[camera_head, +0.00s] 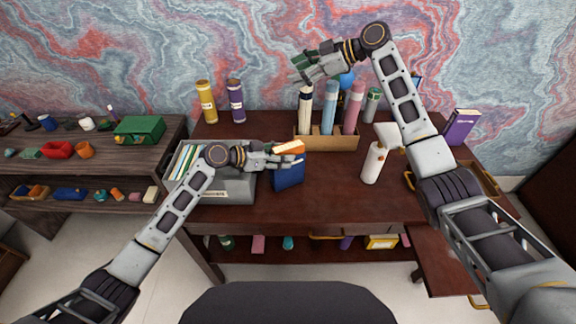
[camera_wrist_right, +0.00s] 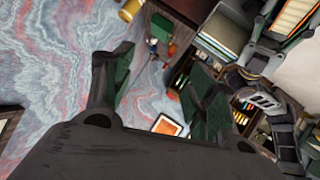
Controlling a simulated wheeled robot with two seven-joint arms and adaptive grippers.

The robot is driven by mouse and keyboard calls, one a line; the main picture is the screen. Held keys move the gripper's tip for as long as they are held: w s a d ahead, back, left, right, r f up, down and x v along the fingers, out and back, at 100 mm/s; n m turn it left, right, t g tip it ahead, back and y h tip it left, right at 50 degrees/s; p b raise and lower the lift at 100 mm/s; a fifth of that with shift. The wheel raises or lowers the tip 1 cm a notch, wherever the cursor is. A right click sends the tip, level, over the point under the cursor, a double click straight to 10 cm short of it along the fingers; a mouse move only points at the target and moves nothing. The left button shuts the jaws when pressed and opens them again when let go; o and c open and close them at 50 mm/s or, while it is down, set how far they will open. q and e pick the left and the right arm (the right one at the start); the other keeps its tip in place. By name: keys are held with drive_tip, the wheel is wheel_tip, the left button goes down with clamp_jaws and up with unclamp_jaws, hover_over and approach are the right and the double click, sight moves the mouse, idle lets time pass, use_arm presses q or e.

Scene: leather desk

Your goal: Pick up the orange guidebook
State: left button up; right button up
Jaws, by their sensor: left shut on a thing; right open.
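The orange guidebook (camera_head: 290,147) is in my left gripper (camera_head: 277,159), just right of the grey file box. Its orange side and pale page edge show, and the fingers hide part of it. My left gripper is shut on it. An orange-and-cream thing between dark fingers, probably the same book, shows at the top right of the right wrist view (camera_wrist_right: 294,16). My right gripper (camera_head: 304,76) is open and empty, raised in front of the wall above the wooden holder.
A blue book (camera_head: 289,174) stands upright just under the left gripper. The grey file box (camera_head: 228,190) is to its left. The wooden holder (camera_head: 326,141) with several tubes is behind, and a white bottle (camera_head: 373,163) stands right. The desk between the blue book and bottle is clear.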

drive_tip(key=s+a+f+n+g+h, duration=0.1)
drive_tip(key=s+f+n+g+h, duration=0.2)
drive_tip(key=s+f+h, duration=0.3)
drive_tip(key=shift+s+a+n+g+h, duration=0.4)
drive_tip(key=shift+s+n+h, duration=0.4)
drive_tip(key=shift+s+h, duration=1.85)
drive_tip(key=shift+w+f+h, duration=0.1)
drive_tip(key=shift+w+h, duration=0.15)
drive_tip(key=shift+w, duration=0.05)
hover_over(291, 145)
drive_tip(key=f, duration=0.6)
drive_tip(key=shift+d+f, duration=0.25)
drive_tip(key=shift+d, duration=0.1)
drive_tip(key=shift+f, duration=0.1)
drive_tip(key=shift+w+a+f, duration=0.1)
drive_tip(key=shift+a+f, duration=0.15)
drive_tip(key=shift+f, duration=0.65)
drive_tip(key=shift+a+f, duration=0.2)
drive_tip(key=shift+f, duration=1.5)
